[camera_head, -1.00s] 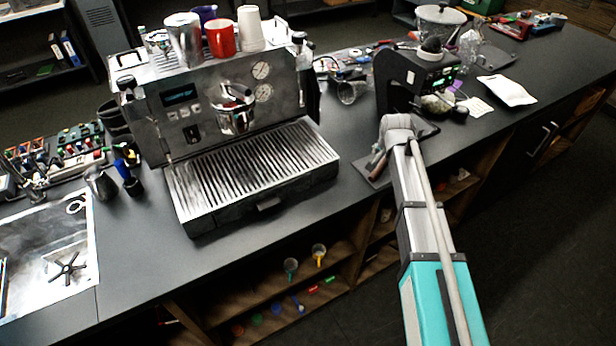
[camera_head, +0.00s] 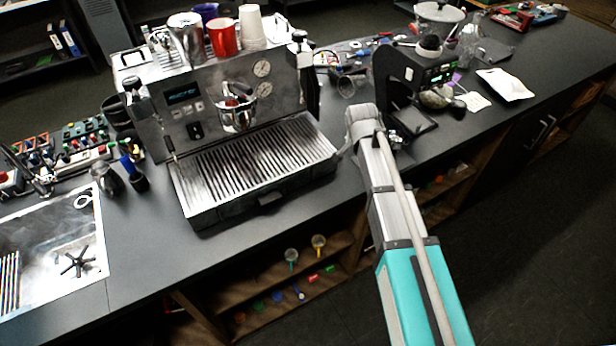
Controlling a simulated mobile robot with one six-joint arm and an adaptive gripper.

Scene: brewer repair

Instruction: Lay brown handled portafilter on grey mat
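My arm reaches in from the lower right, its wrist over the counter between the espresso machine and the grinder. My gripper is mostly hidden behind the wrist. Only a small grey piece shows at its left side, so I cannot tell whether it is open or shut, or on what.
The espresso machine (camera_head: 190,128) with its drip tray stands left of my wrist, with cups including a red one (camera_head: 222,38) on top. The black grinder (camera_head: 397,75) stands just right. Open shelves (camera_head: 265,285) run below the counter's front edge.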

